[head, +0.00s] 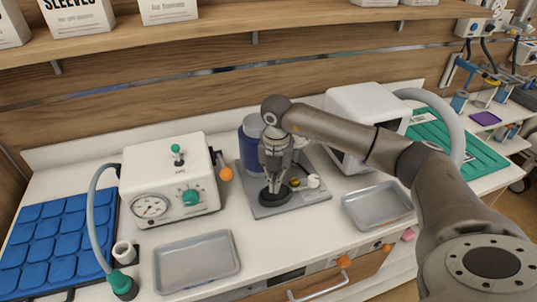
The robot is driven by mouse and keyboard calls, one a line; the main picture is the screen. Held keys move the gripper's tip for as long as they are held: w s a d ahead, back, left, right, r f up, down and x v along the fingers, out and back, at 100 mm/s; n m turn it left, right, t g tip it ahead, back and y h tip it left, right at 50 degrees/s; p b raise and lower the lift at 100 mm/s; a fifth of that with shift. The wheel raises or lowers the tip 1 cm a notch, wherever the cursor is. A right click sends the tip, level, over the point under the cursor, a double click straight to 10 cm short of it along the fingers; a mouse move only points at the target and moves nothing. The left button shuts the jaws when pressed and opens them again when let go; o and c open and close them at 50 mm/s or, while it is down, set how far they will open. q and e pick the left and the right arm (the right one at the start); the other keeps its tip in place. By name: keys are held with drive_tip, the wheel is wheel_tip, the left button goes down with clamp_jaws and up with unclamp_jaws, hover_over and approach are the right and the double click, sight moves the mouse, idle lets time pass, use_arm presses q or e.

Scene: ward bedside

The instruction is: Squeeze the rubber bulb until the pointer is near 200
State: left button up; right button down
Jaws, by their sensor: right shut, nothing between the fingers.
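A dark oval thing (275,197), which looks like the rubber bulb, lies on a grey base plate (315,197) in the middle of the counter. My right gripper (274,187) points down just above it, fingers shut with nothing between them. I cannot tell whether the fingertips touch the dark thing, and they hide part of it. A brass-coloured part (295,182) and a small white part (313,181) sit just right of the fingers. A round dial (150,206) is on the front of a white box (165,165) at left; its pointer is too small to read. My left gripper is out of view.
A blue cylinder (251,150) stands behind the gripper. Grey trays lie at front left (197,262) and right (378,206). A grey hose (93,220) loops left of the box, near a blue padded mat (45,240). A white appliance (365,105) stands behind my arm.

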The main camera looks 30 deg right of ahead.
drive_tip(key=shift+r, duration=0.5)
idle(0.3)
drive_tip(key=shift+f+b, duration=0.8)
drive_tip(key=shift+f, duration=0.45)
drive_tip(key=shift+r, duration=0.1)
drive_tip(key=shift+r+p, duration=0.8)
drive_tip(key=shift+r, duration=0.35)
